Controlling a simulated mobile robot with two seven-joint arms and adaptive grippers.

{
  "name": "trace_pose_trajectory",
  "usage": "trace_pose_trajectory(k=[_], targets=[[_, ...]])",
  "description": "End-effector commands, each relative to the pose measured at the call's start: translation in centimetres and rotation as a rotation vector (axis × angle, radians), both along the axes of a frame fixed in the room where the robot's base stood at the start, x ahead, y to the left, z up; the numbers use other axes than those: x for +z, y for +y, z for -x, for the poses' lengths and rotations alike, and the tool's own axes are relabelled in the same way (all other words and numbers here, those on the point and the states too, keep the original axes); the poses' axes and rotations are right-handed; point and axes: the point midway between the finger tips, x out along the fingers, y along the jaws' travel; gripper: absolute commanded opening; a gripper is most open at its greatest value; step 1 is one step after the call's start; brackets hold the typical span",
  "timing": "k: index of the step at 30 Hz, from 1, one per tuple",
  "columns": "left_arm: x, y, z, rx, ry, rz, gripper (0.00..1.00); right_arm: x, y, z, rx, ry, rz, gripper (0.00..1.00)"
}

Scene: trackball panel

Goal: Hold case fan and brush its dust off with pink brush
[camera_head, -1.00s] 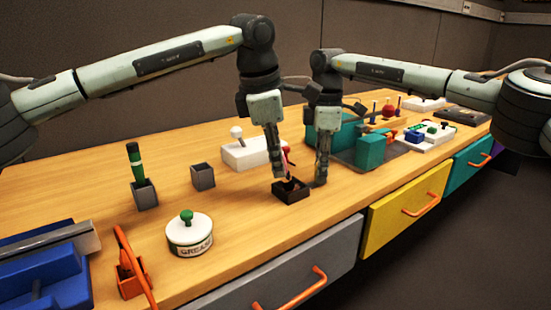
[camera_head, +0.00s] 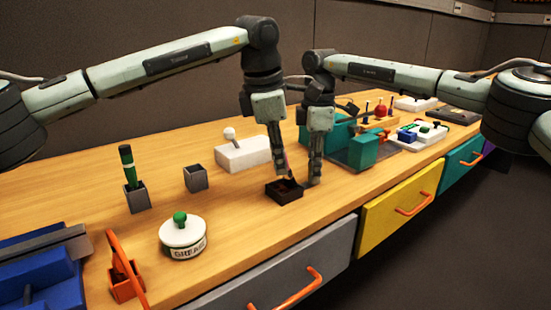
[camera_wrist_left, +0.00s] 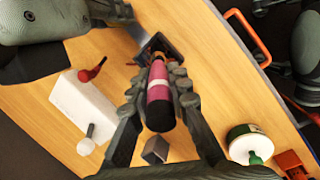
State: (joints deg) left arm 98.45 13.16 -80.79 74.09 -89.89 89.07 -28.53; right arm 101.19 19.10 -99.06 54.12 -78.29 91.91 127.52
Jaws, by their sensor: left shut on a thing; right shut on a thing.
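The case fan (camera_head: 276,193) is a small dark square frame at the table's front edge side, below both grippers. My right gripper (camera_head: 312,181) is shut on its right edge. My left gripper (camera_head: 287,171) is shut on the pink brush (camera_wrist_left: 159,92), which has a dark handle end and a pale band. The brush points down at the fan (camera_wrist_left: 172,47) in the left wrist view.
A white block with a ball-topped lever (camera_head: 243,154) stands behind and left of the fan. A grey open box (camera_head: 197,179), a green-handled tool in a holder (camera_head: 136,197) and a grease jar (camera_head: 184,243) stand left. A teal machine (camera_head: 362,150) is close on the right.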

Motion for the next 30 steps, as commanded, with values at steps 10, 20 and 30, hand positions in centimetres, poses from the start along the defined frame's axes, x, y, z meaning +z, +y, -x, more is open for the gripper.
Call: trace_pose_trajectory(k=[10,20,30], targets=[[0.1,-0.2,-0.2,0.000,-0.001,0.000,0.00,0.0,0.0,0.0,0.000,0.000,0.000,0.00],[-0.1,0.4,-1.2,0.001,-0.001,0.000,0.00,0.0,0.0,0.0,0.000,0.000,0.000,0.00],[-0.2,0.5,-1.3,0.001,0.000,-0.001,0.00,0.0,0.0,0.0,0.000,0.000,0.000,0.00]])
